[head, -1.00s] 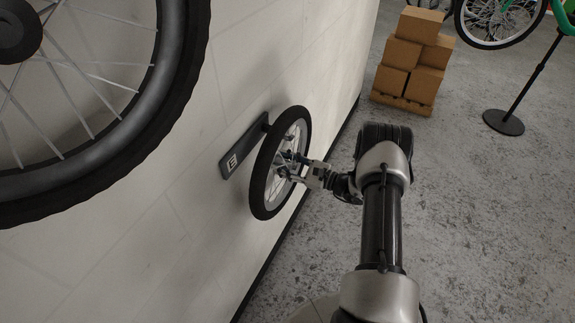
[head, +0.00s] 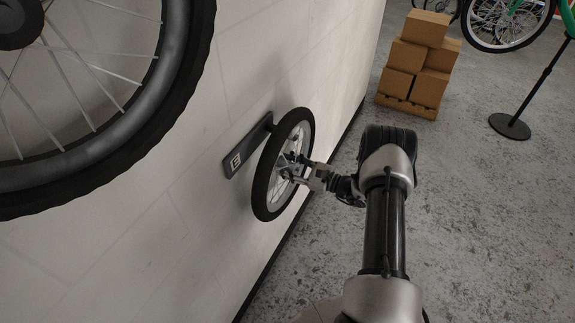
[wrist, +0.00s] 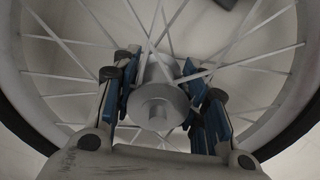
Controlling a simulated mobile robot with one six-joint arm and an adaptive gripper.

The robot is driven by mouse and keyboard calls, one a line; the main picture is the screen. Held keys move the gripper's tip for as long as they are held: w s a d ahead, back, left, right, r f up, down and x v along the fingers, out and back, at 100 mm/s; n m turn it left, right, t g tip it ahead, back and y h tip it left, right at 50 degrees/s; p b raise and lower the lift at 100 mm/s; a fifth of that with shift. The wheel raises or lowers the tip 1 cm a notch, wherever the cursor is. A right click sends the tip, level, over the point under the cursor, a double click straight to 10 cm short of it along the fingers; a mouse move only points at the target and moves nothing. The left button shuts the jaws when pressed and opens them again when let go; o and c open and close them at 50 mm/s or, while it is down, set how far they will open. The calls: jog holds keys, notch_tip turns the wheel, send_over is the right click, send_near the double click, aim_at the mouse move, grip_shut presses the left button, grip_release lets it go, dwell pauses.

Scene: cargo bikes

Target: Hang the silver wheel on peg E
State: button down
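The silver wheel (head: 283,165), with a black tyre and pale spokes, is upright beside the wall in the head view. Its upper part is at the peg end of the dark plate marked E (head: 248,146); the tyre hides whether the rim rests on the peg. My gripper (head: 298,170) is at the hub on the side away from the wall. In the wrist view, the blue-padded fingers of my gripper (wrist: 162,95) stand apart on both sides of the silver hub (wrist: 158,106), with gaps showing. The gripper looks open around the hub.
A large black-tyred wheel (head: 150,125) is at the upper left, close to the camera. Stacked cardboard boxes (head: 418,65) stand on the floor at the back. A stand with a round black base (head: 509,126) is at the right. The floor between is clear.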

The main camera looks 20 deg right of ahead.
jog(key=c, duration=1.2)
grip_release()
jog(key=shift+r, duration=0.15)
jog(key=o, duration=0.3)
jog(key=shift+o, duration=0.2)
jog(key=shift+f, duration=0.25)
jog(key=v, duration=1.2)
jog(key=shift+r, duration=0.15)
